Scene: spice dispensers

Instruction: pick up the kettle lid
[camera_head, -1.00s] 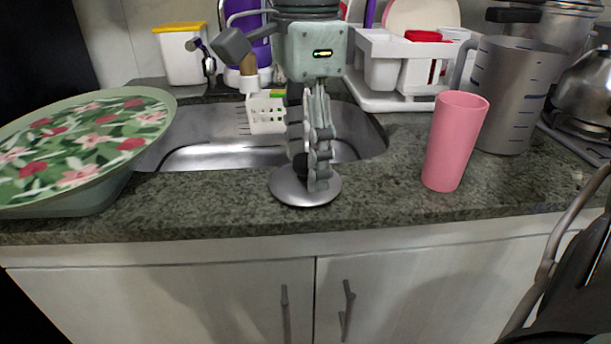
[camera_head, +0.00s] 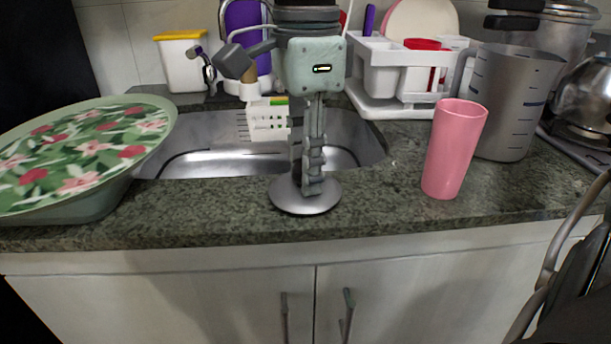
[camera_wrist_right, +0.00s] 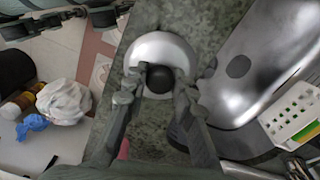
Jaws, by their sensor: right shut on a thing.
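The kettle lid (camera_head: 304,202) is a round silver disc with a black knob. It sits on the granite counter just in front of the sink. My right gripper (camera_head: 308,188) points straight down onto it and is shut on the knob. In the right wrist view the lid (camera_wrist_right: 160,50) lies below the gripper (camera_wrist_right: 158,82), with the black knob between the two fingers. In the head view the fingers mostly hide the knob. I cannot tell whether the lid is lifted off the counter.
A pink cup (camera_head: 455,148) and a grey measuring jug (camera_head: 511,100) stand to the right. A flower-patterned tray (camera_head: 83,152) is at the left. The metal sink (camera_head: 215,160) lies behind the lid. A white dish rack (camera_head: 385,75) is at the back.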

